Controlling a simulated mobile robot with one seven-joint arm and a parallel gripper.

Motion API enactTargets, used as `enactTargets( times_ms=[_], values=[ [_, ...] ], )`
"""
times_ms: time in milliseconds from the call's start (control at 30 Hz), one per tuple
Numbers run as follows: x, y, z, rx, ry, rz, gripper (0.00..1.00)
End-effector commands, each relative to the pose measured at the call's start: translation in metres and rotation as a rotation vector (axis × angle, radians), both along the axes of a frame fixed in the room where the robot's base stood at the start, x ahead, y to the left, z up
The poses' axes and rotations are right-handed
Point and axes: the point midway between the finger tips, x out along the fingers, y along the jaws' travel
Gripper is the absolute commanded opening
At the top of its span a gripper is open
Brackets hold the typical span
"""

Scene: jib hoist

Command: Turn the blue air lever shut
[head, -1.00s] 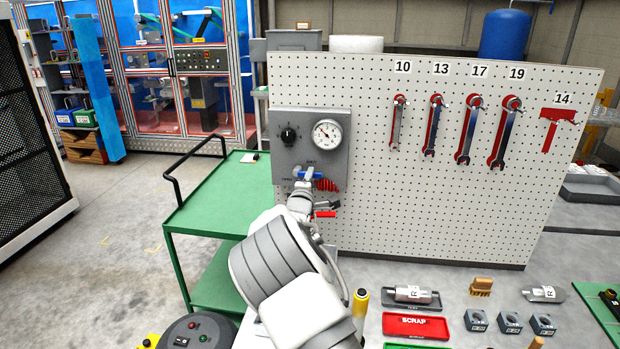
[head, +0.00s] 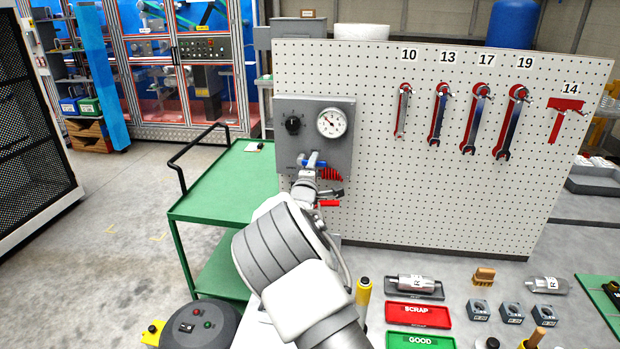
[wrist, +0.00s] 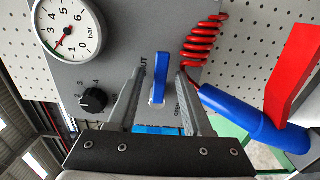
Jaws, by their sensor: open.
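The blue air lever (head: 318,163) sits on a grey panel (head: 342,155) on the pegboard, below the gauge, and lies roughly sideways in the head view. In the wrist view the blue lever (wrist: 160,75) stands upright in the picture between the two fingers of my gripper (wrist: 160,80). The fingers are apart, one on each side of the lever, with a visible gap on both sides. My gripper (head: 305,178) also shows small at the panel in the head view, partly hidden by my wrist. A SHUT label is partly visible beside the lever.
A pressure gauge (wrist: 68,29) and black knob (wrist: 93,99) are close by on the panel. A coiled red hose (wrist: 203,40) and a blue cylinder (wrist: 240,120) lie right of the fingers in the wrist view. A green cart (head: 232,185) stands left of the panel.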

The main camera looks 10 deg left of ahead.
Motion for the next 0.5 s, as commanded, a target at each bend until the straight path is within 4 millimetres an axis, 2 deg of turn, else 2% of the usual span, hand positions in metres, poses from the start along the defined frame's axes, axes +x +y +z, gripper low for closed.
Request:
enactTargets(
  times_ms=[167, 500],
  values=[
    [-0.017, 0.0, -0.001, 0.001, 0.0, 0.001, 0.5],
    [-0.073, -0.003, -0.001, 0.002, 0.001, 0.002, 0.5]
  ],
)
